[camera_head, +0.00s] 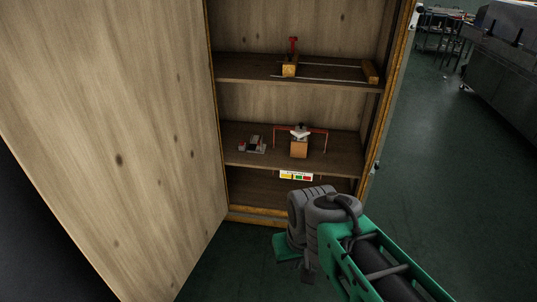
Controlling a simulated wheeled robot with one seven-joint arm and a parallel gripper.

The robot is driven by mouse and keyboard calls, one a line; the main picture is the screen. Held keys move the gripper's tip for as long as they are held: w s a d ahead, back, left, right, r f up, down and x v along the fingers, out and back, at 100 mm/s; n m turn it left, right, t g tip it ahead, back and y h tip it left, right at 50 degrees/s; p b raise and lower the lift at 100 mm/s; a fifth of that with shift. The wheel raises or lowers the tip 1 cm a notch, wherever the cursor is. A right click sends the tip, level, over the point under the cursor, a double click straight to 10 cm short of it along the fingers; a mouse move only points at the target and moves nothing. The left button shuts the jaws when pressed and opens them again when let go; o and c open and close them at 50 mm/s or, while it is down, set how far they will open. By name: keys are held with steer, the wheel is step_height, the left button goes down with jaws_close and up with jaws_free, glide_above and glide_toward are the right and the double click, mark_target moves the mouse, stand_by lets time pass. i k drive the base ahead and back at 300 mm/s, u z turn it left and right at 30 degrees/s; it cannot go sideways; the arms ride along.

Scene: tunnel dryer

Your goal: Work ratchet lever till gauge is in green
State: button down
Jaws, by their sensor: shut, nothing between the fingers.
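A small upright red lever (293,46) stands on a yellow-orange block (289,70) on the upper shelf of an open wooden cabinet. A thin rail runs right from it to another block (370,71). On the shelf below, a device with red side arms (314,129) and a pale top sits over an orange block (299,149). A label with yellow, green and red patches (296,176) is on that shelf's front edge; no needle can be made out. My gripper (308,272) hangs low in front of the cabinet, shut and empty, apart from these things and partly hidden by my wrist.
A small grey and red item (252,145) lies left of the lower device. The wooden door (110,130) stands open on the left. The cabinet's right side wall (386,110) bounds the shelves. Green floor (450,200) is clear on the right; grey machinery (505,70) stands further back.

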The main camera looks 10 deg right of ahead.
mark_target(252, 147)
steer(key=k, duration=0.6)
steer(key=z, duration=0.5)
steer(key=i, duration=1.55)
steer(key=u, duration=0.85)
steer(key=i, duration=0.7)
steer(key=u, duration=0.7)
steer(key=i, duration=0.5)
steer(key=z, duration=0.05)
